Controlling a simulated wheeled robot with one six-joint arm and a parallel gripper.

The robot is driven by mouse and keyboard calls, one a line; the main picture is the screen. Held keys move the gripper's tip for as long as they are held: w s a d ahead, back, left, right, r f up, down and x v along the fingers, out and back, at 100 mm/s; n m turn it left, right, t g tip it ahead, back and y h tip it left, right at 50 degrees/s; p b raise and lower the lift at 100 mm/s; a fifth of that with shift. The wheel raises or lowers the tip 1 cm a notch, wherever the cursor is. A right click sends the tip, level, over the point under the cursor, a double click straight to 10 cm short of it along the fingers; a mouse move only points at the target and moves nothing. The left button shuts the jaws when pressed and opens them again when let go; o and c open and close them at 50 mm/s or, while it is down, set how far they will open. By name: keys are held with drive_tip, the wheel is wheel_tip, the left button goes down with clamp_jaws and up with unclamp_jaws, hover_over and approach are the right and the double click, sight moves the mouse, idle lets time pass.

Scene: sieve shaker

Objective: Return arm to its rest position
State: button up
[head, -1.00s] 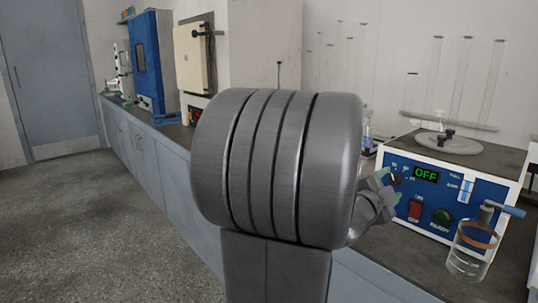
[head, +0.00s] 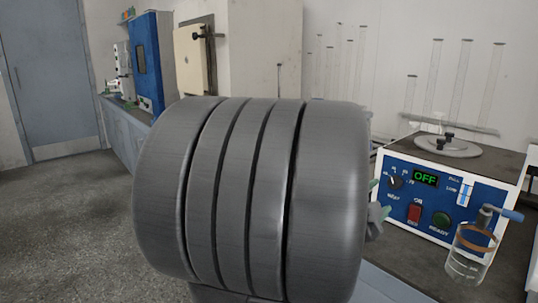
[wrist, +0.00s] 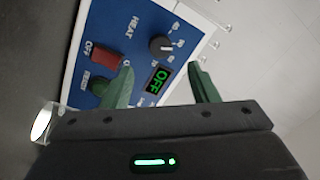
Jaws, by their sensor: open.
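My gripper (wrist: 163,90) shows in the wrist view with its two green fingers apart and nothing between them. Beyond the fingers is the blue front panel of the sieve shaker (wrist: 130,20), with a dark knob, a red switch, a green button and a lit display reading OFF. In the head view the shaker (head: 430,228) stands on the bench at the right. My grey arm fills the middle of the head view and hides most of my gripper; only a small part shows at the arm's right edge, left of the shaker.
A glass beaker (head: 470,254) stands at the shaker's front right corner. Tall glass tubes (head: 463,85) stand behind the shaker. A blue cabinet (head: 148,62) and a beige oven door (head: 192,58) are farther along the bench. Open floor (head: 70,220) lies at the left.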

drive_tip(key=x, duration=0.8)
drive_tip(key=shift+w+d, duration=0.15)
drive_tip(key=shift+r+n+p, duration=0.3)
drive_tip(key=shift+n+p, duration=0.6)
drive_tip(key=shift+n, duration=0.2)
drive_tip(key=n+p, duration=0.3)
drive_tip(key=p, duration=0.1)
drive_tip(key=shift+n+y, duration=0.4)
drive_tip(key=n+p, duration=0.4)
drive_tip(key=p, duration=0.2)
approach(394, 182)
drive_tip(key=v, duration=0.3)
drive_tip(key=shift+s+a+f+b, duration=0.2)
drive_tip(key=shift+s+a+b, duration=0.05)
drive_tip(key=shift+b, duration=0.05)
drive_tip(key=shift+a, duration=0.1)
